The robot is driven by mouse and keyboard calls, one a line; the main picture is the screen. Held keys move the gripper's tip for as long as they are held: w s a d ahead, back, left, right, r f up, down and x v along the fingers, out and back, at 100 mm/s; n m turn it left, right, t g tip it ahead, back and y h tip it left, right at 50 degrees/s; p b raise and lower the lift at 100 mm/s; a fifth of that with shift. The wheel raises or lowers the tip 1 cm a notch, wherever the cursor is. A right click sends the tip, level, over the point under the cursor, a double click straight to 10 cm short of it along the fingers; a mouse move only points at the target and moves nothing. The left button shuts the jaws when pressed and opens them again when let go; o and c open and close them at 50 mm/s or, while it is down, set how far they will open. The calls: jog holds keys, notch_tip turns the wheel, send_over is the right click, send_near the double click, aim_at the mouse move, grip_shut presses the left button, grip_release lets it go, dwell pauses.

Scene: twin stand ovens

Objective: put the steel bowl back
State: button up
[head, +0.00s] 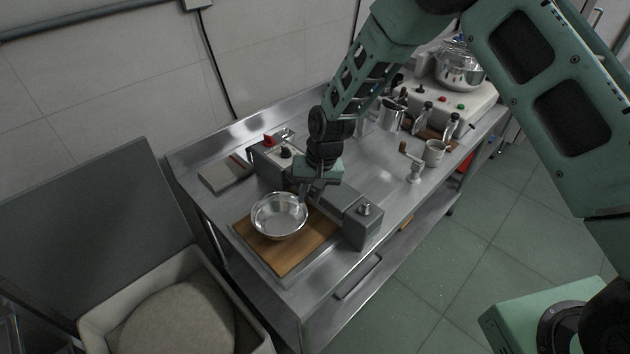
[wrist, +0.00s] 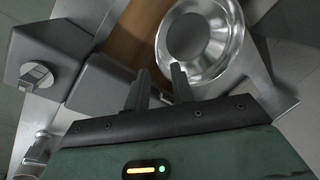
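The steel bowl (head: 279,215) is shiny, round and empty in the head view. It sits upright on a wooden board (head: 284,258) at the near left end of the steel table. In the wrist view the bowl (wrist: 226,62) is at the upper right, with its rim close to my fingers. My gripper (wrist: 159,70) has its two fingers apart, with a gap between them. The right finger overlaps the bowl's rim in that view; I cannot tell if it touches. In the head view my gripper (head: 305,194) is at the bowl's upper right edge.
A grey machine with a block (head: 363,222) stands right beside the board. A red switch (head: 268,141) is behind it. Metal jugs (head: 391,115), a grinder (head: 415,163) and a large steel pot (head: 459,66) stand farther right. A lined bin (head: 180,318) is at the lower left.

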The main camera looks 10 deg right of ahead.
jog(key=b+v, duration=0.2)
jog(key=v, duration=0.5)
jog(key=s+a+r+n, duration=0.1)
jog(key=s+r+n, duration=0.1)
jog(key=s+r, duration=0.45)
jog(key=s+a+r+n, duration=0.15)
jog(key=s+r, duration=0.25)
jog(key=s, duration=0.5)
jog(key=s+d+r+n+h, duration=0.1)
jog(key=s+d+r+n, duration=0.1)
jog(key=s, duration=0.5)
jog(key=s+d+r+n+h, duration=0.1)
jog(key=s+d, duration=0.3)
jog(key=s, duration=0.4)
jog(key=shift+d+r+n, duration=0.15)
jog(key=shift+r+n, duration=0.25)
jog(key=shift+n, duration=0.45)
jog(key=shift+s, duration=0.1)
notch_tip(320, 180, down, 2)
jog(key=shift+f+b, duration=0.1)
jog(key=shift+b, duration=0.8)
